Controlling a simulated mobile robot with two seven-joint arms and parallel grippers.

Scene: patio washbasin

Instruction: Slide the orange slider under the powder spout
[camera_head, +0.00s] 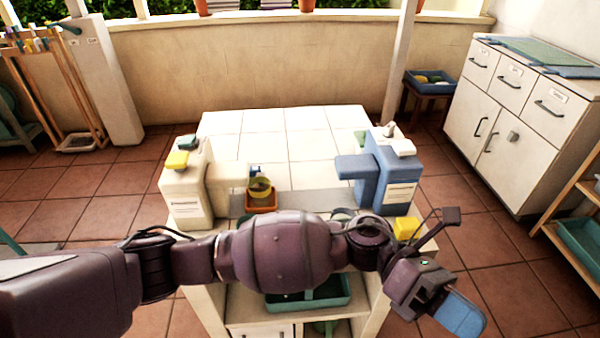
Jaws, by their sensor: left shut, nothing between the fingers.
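The orange slider (261,209) is a small tray on the basin top, left of centre, with a yellow-rimmed cup standing in it. It lies just right of the spout (232,174) of the cream dispenser (188,196). A blue dispenser (400,172) stands at the right, its spout (355,166) pointing left. The labels are too small to read, so I cannot tell which spout is for powder. My left arm crosses in front of the basin and hides its front edge. My left gripper (464,317) is shut and empty, right of the basin and away from the slider.
A yellow block (406,228) sits at the basin's right front corner, close to my left wrist. The white tiled top (280,135) behind the slider is clear. A teal tray (310,295) is on the shelf below. A white cabinet (520,110) stands at the right.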

